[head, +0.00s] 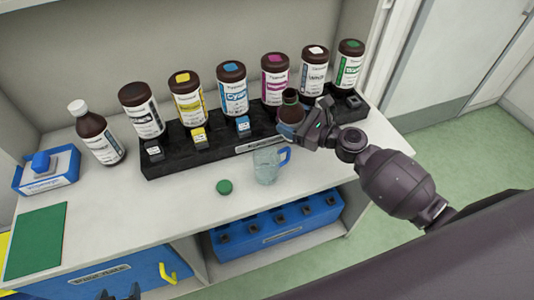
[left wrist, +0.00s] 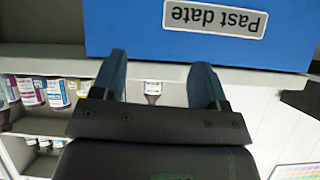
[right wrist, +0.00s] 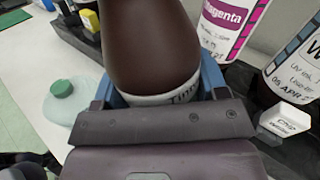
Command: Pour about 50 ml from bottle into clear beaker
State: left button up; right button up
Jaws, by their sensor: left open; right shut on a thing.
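My right gripper (head: 290,129) is shut on a brown bottle (head: 291,108), held in front of the black rack, just behind and right of the clear beaker (head: 266,167). The bottle looks near upright; its liquid level cannot be seen. In the right wrist view the bottle (right wrist: 152,45) fills the middle, with part of a white label showing. The beaker has a blue handle and stands on the bench; I see no clear liquid in it. A green cap (head: 224,187) lies left of it. My left gripper (left wrist: 157,88) is open and empty, low by the bench front.
A black rack (head: 205,157) holds several large brown bottles behind the beaker. Another brown bottle (head: 98,135) stands left of it, near a blue box (head: 47,170) and a green mat (head: 36,240). A blue crate (head: 277,229) sits below the benchtop.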

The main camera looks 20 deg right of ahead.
aim_at(294, 109)
jog(key=shift+s+r+m+p, duration=0.1)
jog(key=shift+r+m+p, duration=1.1)
jog(key=shift+r+p, duration=0.9)
pick_arm(q)
notch_tip(294, 109, up, 6)
jog(key=w, duration=0.1)
jog(key=shift+w+t, duration=0.2)
jog(key=shift+t, duration=0.1)
jog(key=shift+s+f, duration=0.1)
jog(key=shift+s, duration=0.15)
jog(key=shift+w, duration=0.25)
